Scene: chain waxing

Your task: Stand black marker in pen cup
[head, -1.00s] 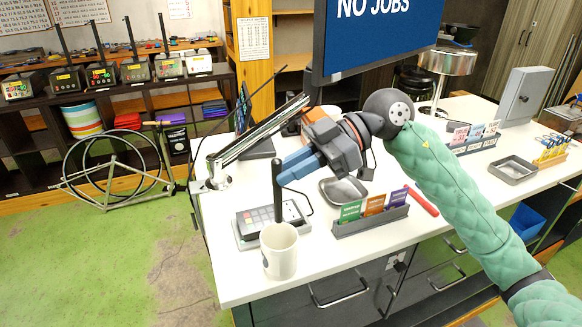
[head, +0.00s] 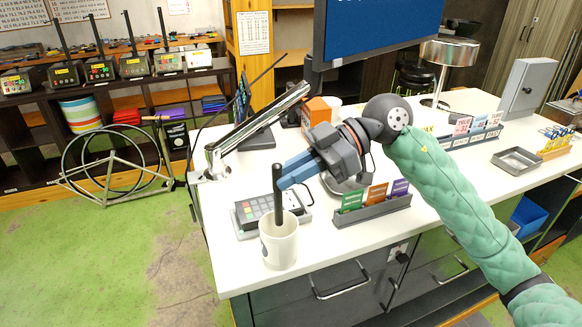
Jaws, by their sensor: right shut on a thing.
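The black marker (head: 278,188) is upright, held near its upper half by my right gripper (head: 283,178), whose blue fingers are shut on it. The pen cup is a white mug (head: 280,248) near the front left edge of the white counter. The marker stands over the mug, and its lower end appears to be inside the mouth, below the far rim. Whether it touches the bottom is hidden. My left gripper is not in view.
A keypad device (head: 249,212) sits close behind the mug. A grey card holder (head: 371,212) with coloured cards stands to the right. A metal lamp arm (head: 258,125) slants across the back left. A grey tray (head: 517,160) lies farther right.

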